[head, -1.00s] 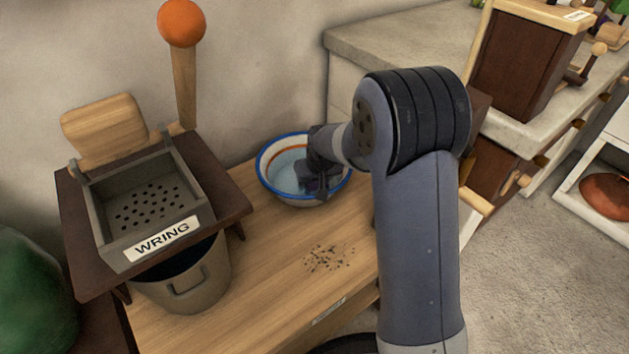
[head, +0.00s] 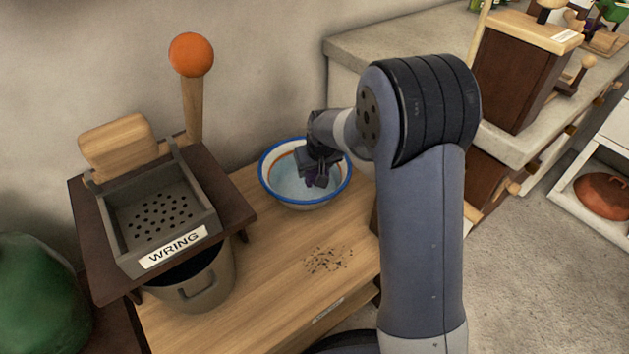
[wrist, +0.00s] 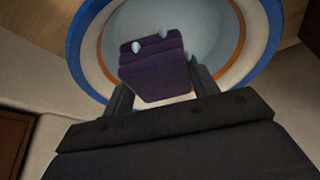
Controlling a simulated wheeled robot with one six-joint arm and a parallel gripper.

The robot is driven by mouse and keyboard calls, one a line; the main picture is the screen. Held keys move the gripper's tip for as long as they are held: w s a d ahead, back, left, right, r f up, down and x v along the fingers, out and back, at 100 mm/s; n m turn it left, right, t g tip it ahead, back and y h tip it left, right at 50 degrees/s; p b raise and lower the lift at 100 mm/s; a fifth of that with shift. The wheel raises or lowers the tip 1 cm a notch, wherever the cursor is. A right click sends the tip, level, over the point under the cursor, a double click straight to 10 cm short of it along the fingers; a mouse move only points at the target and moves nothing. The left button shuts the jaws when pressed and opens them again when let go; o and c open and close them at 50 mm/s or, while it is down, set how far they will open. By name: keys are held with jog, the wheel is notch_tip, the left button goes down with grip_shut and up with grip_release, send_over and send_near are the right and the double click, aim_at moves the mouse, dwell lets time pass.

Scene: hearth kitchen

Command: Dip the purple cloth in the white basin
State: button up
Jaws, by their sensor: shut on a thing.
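The white basin (head: 300,203) has a blue rim and an orange band inside, and stands on the wooden bench with pale blue water in it. It also shows in the wrist view (wrist: 215,55). My gripper (head: 318,180) is shut on the purple cloth (wrist: 155,70), a folded dark block between the two fingers. The cloth is over the basin, at or just above the water; the exact gap is hard to tell. Pale drops show on and beside the cloth in the wrist view. In the head view the gripper hides most of the cloth (head: 320,181).
A wringing press (head: 160,215) with a holed tray, a "WRING" label and an orange-knobbed lever (head: 191,55) stands at left, above a bucket (head: 200,285). Dark crumbs (head: 328,260) lie on the bench (head: 265,300). A stone counter (head: 390,50) is behind my arm.

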jog(key=shift+r+p, duration=2)
jog(key=shift+r, duration=1.05)
